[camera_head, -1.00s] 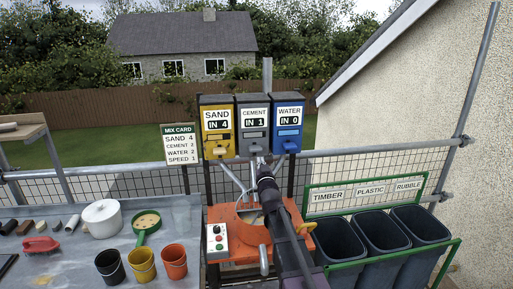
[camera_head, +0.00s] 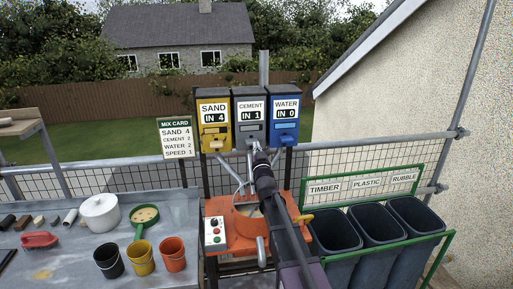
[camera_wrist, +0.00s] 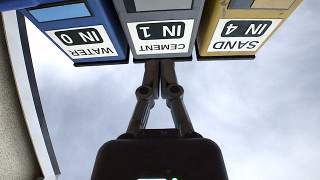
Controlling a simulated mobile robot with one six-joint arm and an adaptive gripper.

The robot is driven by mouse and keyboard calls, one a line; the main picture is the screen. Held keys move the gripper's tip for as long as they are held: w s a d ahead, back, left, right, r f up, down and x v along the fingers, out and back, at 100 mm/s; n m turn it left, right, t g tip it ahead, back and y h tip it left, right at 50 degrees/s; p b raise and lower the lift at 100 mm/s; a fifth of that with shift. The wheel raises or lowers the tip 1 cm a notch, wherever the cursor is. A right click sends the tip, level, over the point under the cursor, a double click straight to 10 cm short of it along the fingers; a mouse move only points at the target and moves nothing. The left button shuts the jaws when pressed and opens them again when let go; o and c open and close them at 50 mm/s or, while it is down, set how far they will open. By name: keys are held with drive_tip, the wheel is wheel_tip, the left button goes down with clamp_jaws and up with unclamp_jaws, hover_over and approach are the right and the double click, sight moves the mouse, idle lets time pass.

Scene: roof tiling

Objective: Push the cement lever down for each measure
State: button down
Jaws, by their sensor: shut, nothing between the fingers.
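The grey cement dispenser (camera_head: 250,118) stands between the yellow sand dispenser (camera_head: 214,122) and the blue water dispenser (camera_head: 283,119). Its label reads IN 1; sand reads IN 4 and water IN 0. My gripper (camera_head: 255,147) is at the lower front of the cement dispenser, and my arm hides the cement lever. In the wrist view, upside down, my shut gripper (camera_wrist: 160,64) has nothing in it and its tips meet just at the edge of the cement dispenser (camera_wrist: 160,38). Whether it touches the lever cannot be told. The mix card (camera_head: 176,138) reads sand 4, cement 2, water 2, speed 1.
An orange mixer stand (camera_head: 222,207) with a button box (camera_head: 215,232) is below the dispensers. Dark bins (camera_head: 336,232) in a green frame stand at the right. A grey table (camera_head: 183,205) at the left holds buckets (camera_head: 141,257), a white pot (camera_head: 100,212) and a green sieve (camera_head: 144,216).

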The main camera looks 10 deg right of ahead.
wheel_tip(320, 180, up, 3)
drive_tip(key=p, duration=0.3)
hover_over(253, 139)
drive_tip(key=s, duration=0.3)
drive_tip(key=shift+w+a, duration=0.15)
drive_tip(key=shift+a, duration=0.05)
drive_tip(key=shift+s+f+b, duration=0.2)
drive_tip(key=shift+f+b, duration=0.4)
drive_tip(key=shift+b, duration=0.05)
drive_tip(key=shift+f+b, duration=1.5)
drive_tip(key=shift+b, duration=0.05)
wheel_tip(253, 139, down, 4)
drive_tip(key=b, duration=0.3)
drive_tip(key=shift+s+r+b, duration=0.15)
drive_tip(key=shift+r+b, duration=0.05)
drive_tip(key=shift+b, duration=0.15)
drive_tip(key=shift+r, duration=0.2)
wheel_tip(253, 139, up, 4)
drive_tip(key=p, duration=0.4)
drive_tip(key=b+v, duration=0.3)
drive_tip(key=v, duration=0.7)
